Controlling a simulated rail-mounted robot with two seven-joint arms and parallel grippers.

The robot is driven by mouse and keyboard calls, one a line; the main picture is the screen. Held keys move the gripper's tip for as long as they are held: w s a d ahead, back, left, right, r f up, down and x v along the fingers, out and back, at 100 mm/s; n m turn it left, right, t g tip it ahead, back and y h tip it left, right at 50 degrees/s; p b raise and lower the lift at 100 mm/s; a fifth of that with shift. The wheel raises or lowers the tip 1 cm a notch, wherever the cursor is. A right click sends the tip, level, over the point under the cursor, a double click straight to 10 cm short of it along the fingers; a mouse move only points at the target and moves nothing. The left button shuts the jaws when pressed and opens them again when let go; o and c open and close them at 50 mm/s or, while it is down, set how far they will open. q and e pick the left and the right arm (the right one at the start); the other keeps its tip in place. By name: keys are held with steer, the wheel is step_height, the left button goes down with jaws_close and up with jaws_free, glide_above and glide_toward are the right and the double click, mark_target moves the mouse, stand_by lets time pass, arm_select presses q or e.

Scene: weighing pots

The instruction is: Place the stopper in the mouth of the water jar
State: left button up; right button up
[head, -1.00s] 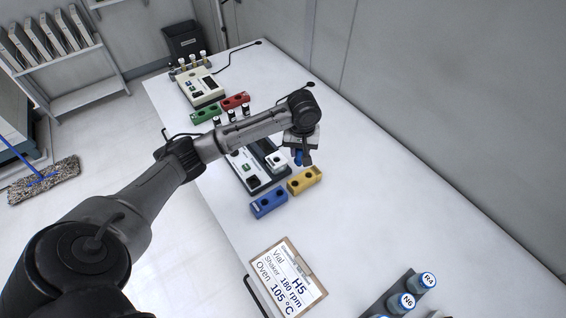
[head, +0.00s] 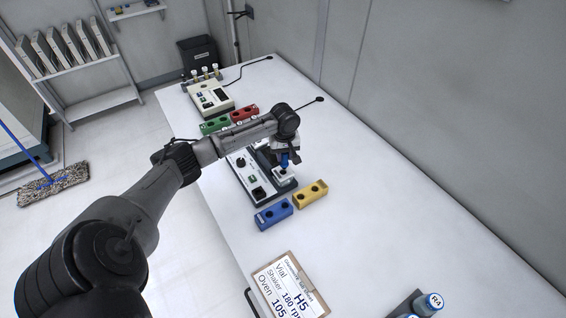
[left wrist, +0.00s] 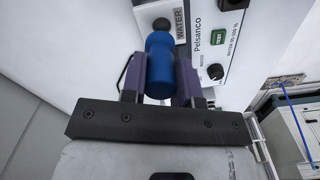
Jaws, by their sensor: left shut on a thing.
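My left gripper (head: 285,153) is shut on a blue stopper (head: 284,161), above the white block of the dark-edged instrument (head: 254,176). In the left wrist view, the two fingers of the left gripper (left wrist: 160,76) hold the rounded blue stopper (left wrist: 161,68) from both sides. Beyond its tip is a pale block with a WATER label (left wrist: 180,22) and a grey round part (left wrist: 161,24). I cannot tell whether this round part is the water jar's mouth. The gap between stopper and block is hard to judge. My right gripper is out of view.
Blue (head: 273,215) and yellow (head: 311,194) two-hole racks stand in front of the instrument, with green (head: 214,125) and red (head: 244,114) ones behind. A clipboard (head: 290,288) lies nearer. A cream instrument (head: 211,97) stands farther back. The table's right side is mostly clear.

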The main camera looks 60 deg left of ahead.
mark_target(283, 162)
arm_select(q)
steer(key=shift+s+a+f, duration=0.1)
steer(key=shift+a+f, duration=0.1)
steer(key=shift+a, duration=0.15)
step_height(283, 162, down, 3)
steer(key=shift+f+b, duration=0.2)
steer(key=shift+b, duration=0.1)
steer(key=shift+f, duration=0.3)
steer(key=o, duration=0.9)
steer(key=shift+f, duration=0.15)
